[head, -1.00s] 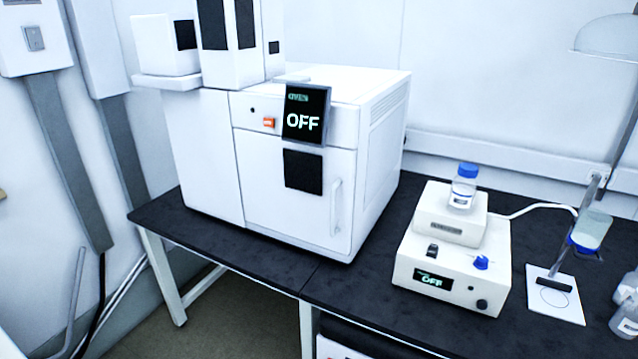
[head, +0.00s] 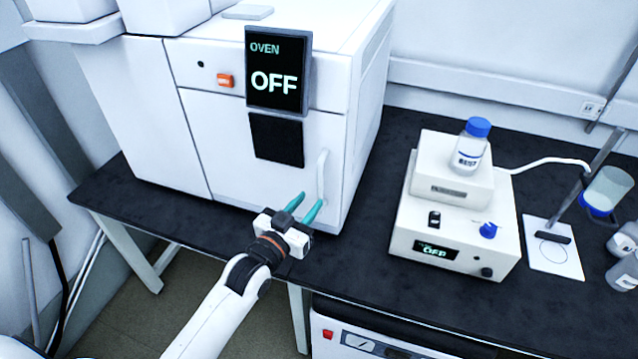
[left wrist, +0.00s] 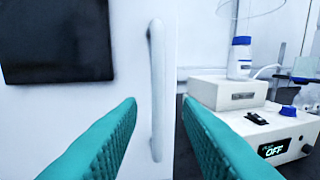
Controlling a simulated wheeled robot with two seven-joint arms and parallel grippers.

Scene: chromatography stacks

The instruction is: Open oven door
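The white oven (head: 240,150) stands on the dark bench, and its display (head: 277,72) reads OVEN OFF. Its door (head: 235,175) is closed, with a dark window and a vertical white handle (head: 322,178) near the right edge. My left gripper (head: 306,203) is open and empty, just in front of the handle's lower part. In the left wrist view the handle (left wrist: 157,90) stands between the two teal fingers, farther ahead; I see no contact. My right gripper is not in view.
A white stirrer-like device (head: 455,225) showing OFF carries a blue-capped bottle (head: 470,148) to the right of the oven. A stand with a flask (head: 606,190) is farther right. The bench (head: 350,250) is clear between oven and device.

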